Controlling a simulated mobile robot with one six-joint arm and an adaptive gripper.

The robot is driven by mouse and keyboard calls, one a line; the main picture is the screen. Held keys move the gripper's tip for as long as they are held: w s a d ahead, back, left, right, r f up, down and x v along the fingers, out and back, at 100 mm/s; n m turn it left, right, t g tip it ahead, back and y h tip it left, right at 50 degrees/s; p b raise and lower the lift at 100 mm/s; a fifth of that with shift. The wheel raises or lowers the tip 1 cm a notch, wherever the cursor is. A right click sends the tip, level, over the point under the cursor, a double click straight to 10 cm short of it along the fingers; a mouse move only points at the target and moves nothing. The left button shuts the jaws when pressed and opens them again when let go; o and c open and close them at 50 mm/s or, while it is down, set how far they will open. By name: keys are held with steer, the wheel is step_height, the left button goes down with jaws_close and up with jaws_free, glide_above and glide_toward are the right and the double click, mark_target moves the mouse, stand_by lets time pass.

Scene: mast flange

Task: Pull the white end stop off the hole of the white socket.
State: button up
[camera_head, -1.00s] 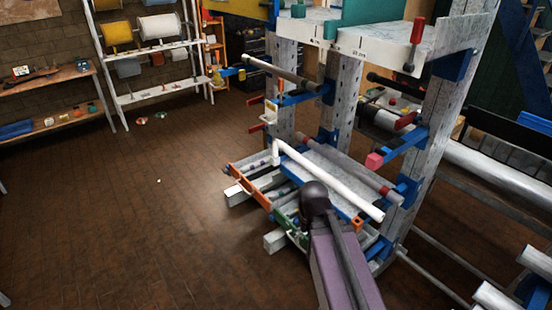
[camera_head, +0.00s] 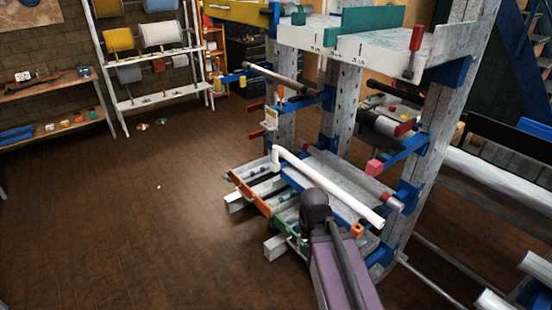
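A white tube (camera_head: 330,184) with a bent end at its left lies slanting across the lower part of the rack. A small pale piece (camera_head: 270,119) sits on the rack's left side above the bent end. I cannot tell which white part is the end stop or which is the socket, and no hole shows clearly. My purple arm link (camera_head: 341,272) rises from the bottom to a dark joint in front of the lower rack. My gripper is not visible; the arm beyond the dark joint cannot be made out.
The grey rack (camera_head: 337,118) has blue brackets and several bars jutting left, one with a pink end (camera_head: 374,167). A shelf with a red-handled tool (camera_head: 416,38) tops it. The brown floor (camera_head: 110,225) at left is mostly clear.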

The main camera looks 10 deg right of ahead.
step_height(320, 180, down, 6)
steer(key=b, duration=0.5)
steer(key=shift+r+b, duration=0.15)
steer(key=shift+b, duration=0.25)
